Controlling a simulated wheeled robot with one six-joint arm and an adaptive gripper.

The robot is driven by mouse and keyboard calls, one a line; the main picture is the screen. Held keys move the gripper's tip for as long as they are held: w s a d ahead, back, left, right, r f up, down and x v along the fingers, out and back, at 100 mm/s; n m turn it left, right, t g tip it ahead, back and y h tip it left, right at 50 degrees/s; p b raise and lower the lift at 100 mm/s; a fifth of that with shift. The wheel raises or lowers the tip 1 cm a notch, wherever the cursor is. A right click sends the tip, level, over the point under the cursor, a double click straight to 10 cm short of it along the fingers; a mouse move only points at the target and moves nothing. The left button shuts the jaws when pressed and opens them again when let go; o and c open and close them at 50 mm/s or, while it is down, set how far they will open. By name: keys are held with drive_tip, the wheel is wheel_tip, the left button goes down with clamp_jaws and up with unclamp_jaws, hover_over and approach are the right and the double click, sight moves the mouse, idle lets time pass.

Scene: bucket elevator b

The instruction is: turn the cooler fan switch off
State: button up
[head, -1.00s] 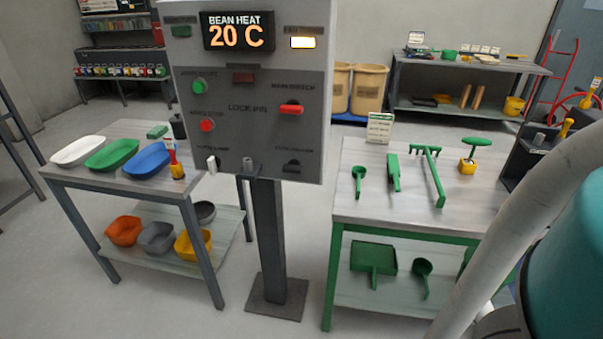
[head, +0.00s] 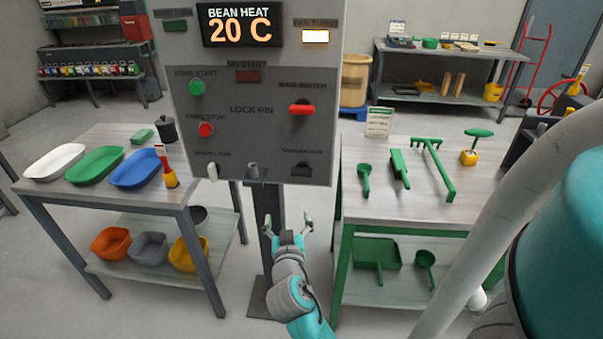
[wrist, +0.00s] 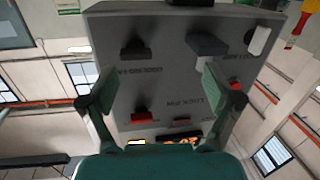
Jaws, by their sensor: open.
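A grey control panel (head: 262,150) stands on a post. At its lower right is a black switch (head: 301,170), its small label too blurred to read. It also shows in the wrist view (wrist: 135,47), where the panel appears upside down. Above it is a red main switch (head: 301,108), its handle roughly level. A lit lamp (head: 315,36) labelled FAN TURNS is at the upper right. My gripper (head: 288,222) is open and empty, below the panel's lower edge in the head view. In the wrist view my gripper (wrist: 155,78) has its fingers spread, with the panel between and beyond them.
A grey lock pin (head: 253,171) and a white lever (head: 212,172) stick out along the panel's lower edge. Green start (head: 196,87) and red stop (head: 205,129) buttons are on the left. Tables with trays (head: 135,167) and green tools (head: 400,168) flank the post.

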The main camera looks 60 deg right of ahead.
sight(301, 174)
drive_tip(key=w+d+r+m, duration=0.1)
drive_tip(key=d, duration=0.4)
drive_tip(key=w+d+r+g+h, duration=0.1)
drive_tip(key=d+r, duration=0.1)
drive_tip(key=d, duration=0.2)
drive_tip(key=w+d+r+m+g, duration=0.1)
drive_tip(key=d, duration=0.4)
drive_tip(key=shift+w+d+r+m+h, duration=0.2)
drive_tip(key=shift+w+d+m+h, duration=0.1)
drive_tip(key=shift+w+h, duration=0.1)
drive_tip(key=c, duration=1.2)
